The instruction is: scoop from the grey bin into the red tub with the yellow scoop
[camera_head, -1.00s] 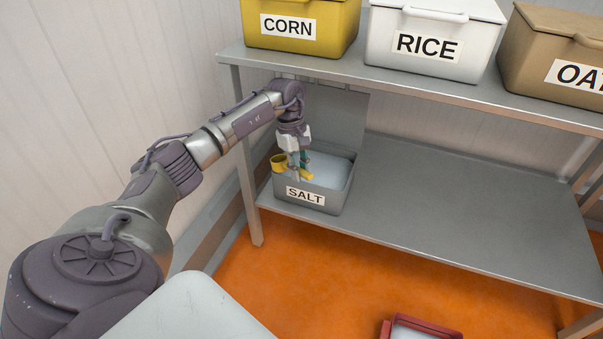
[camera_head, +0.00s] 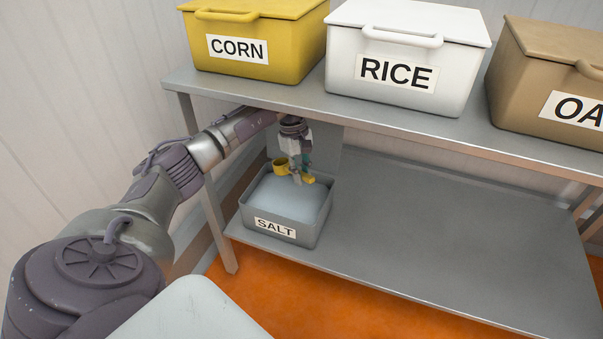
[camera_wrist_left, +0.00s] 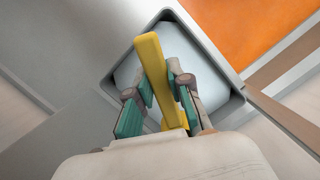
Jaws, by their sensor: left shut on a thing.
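The grey bin (camera_head: 274,233), labelled SALT, stands open on the lower shelf at the left, with pale salt (camera_head: 285,197) filling much of it. My left gripper (camera_head: 297,176) is above the back part of the bin. It is shut on the yellow scoop (camera_head: 281,165), whose cup shows to the left of the fingers. In the left wrist view the scoop's yellow handle (camera_wrist_left: 152,70) sits between the teal finger pads, with the bin (camera_wrist_left: 240,100) beyond it. Whether the cup holds salt cannot be seen. The red tub is not in view now, and neither is my right gripper.
On the upper shelf stand a yellow CORN bin (camera_head: 255,45), a white RICE bin (camera_head: 405,65) and a brown bin (camera_head: 540,75). That shelf's edge (camera_head: 400,133) passes over my left forearm. The lower shelf (camera_head: 440,235) is clear right of the grey bin.

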